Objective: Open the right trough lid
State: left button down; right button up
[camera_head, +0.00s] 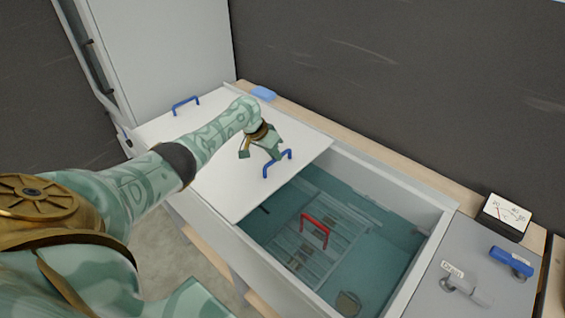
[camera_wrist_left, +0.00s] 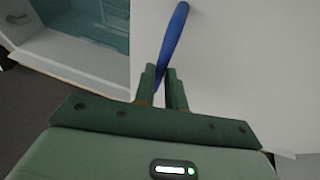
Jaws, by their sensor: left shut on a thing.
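The right trough lid (camera_head: 235,196) is a flat white panel with a blue handle (camera_head: 278,164) near its right edge. It lies to the left over the trough (camera_head: 405,280), whose right part is uncovered and shows teal water. My left gripper (camera_head: 274,156) is at the blue handle. The left wrist view shows its two fingers (camera_wrist_left: 163,88) shut on the handle (camera_wrist_left: 174,36), with the white lid (camera_wrist_left: 240,60) behind. Another blue handle (camera_head: 186,104) sits farther left on a white surface. My right gripper is not in view.
A red handle (camera_head: 315,230) on a slatted rack lies in the trough. A blue sponge-like block (camera_head: 263,93) lies on the back ledge. A dark wall stands behind.

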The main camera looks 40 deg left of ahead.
pick_arm(q)
jog(key=shift+w+a+b, duration=0.1)
jog(key=shift+a+b, duration=0.2)
jog(key=shift+a, duration=0.85)
jog(key=c, duration=1.5)
grip_release()
jog(key=shift+o, duration=0.2)
jog(key=shift+r, duration=0.1)
jog(key=shift+r, duration=0.3)
jog(key=p+v, duration=0.7)
jog(key=v, duration=0.8)
jog(key=shift+a+r, duration=0.2)
